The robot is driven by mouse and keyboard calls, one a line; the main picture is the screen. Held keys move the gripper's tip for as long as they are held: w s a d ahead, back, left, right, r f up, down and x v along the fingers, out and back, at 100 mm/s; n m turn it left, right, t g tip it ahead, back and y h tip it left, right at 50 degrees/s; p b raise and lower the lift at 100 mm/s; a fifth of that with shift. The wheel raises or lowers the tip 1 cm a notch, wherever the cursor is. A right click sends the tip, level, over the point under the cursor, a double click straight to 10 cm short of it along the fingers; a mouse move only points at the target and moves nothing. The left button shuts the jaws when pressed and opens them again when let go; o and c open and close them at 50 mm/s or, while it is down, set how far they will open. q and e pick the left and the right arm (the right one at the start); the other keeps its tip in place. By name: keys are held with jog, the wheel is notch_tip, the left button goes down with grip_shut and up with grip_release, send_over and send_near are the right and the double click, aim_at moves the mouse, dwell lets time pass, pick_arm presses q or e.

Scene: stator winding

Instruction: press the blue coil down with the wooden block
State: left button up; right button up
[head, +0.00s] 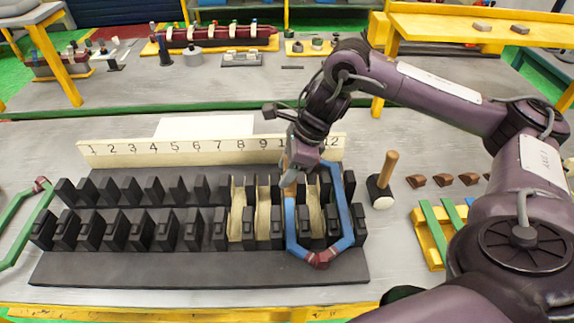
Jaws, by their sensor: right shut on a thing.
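The blue coil (291,226) is a six-sided loop lying over the right end of the dark slotted stator (200,270). Its sides run along slots near numbers 10 and 12, and dark red wraps mark its near and far corners. My right gripper (291,178) is over the coil's left side, near the far end. It is shut on the wooden block (289,188), a small orange-brown piece pointing down at the coil. I cannot tell whether the block touches the coil. The far corner of the coil is partly hidden by my right gripper. My left gripper is out of view.
A number board (190,150) stands behind the stator. Pale liners (237,215) line some slots. A mallet (383,180) stands to the right, near brown wedges (443,180) and a yellow tray (430,245) with green strips. A green coil (22,230) lies at the left edge.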

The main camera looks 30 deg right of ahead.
aim_at(287, 191)
jog(key=shift+f+b, duration=0.45)
jog(key=shift+f, duration=0.45)
jog(key=shift+f+b, duration=0.6)
jog(key=shift+f, duration=0.1)
jog(key=shift+f+b, duration=1.45)
jog(key=shift+f, duration=0.25)
jog(key=shift+f+b, duration=0.65)
jog(key=shift+b, duration=0.05)
